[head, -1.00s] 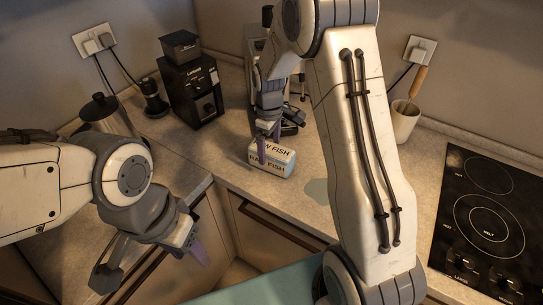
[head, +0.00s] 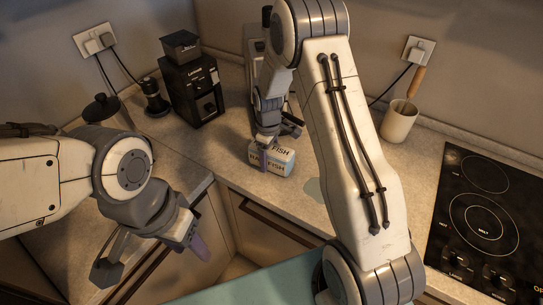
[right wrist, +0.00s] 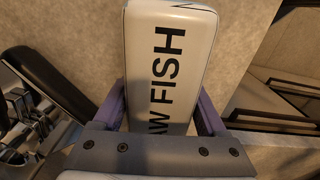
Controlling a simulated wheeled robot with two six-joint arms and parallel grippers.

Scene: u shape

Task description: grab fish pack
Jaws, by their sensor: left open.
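The fish pack (head: 282,163) is a white box with dark "RAW FISH" lettering, on the counter in the corner in the head view. My right gripper (head: 266,155) reaches down over it, one purple finger across its front face. In the right wrist view the fish pack (right wrist: 168,65) lies between both purple fingers of my right gripper (right wrist: 163,108), which look closed against its sides. Whether its underside touches the counter cannot be told. My left gripper (head: 165,262) is open and empty at the lower left, in front of the counter edge and away from the pack.
A black coffee grinder (head: 193,88) and a metal pot (head: 107,112) stand left of the pack. A coffee machine (head: 258,70) is behind my right gripper. A utensil cup (head: 399,121) and a black cooktop (head: 482,215) are on the right. Bare counter (head: 225,150) lies left of the pack.

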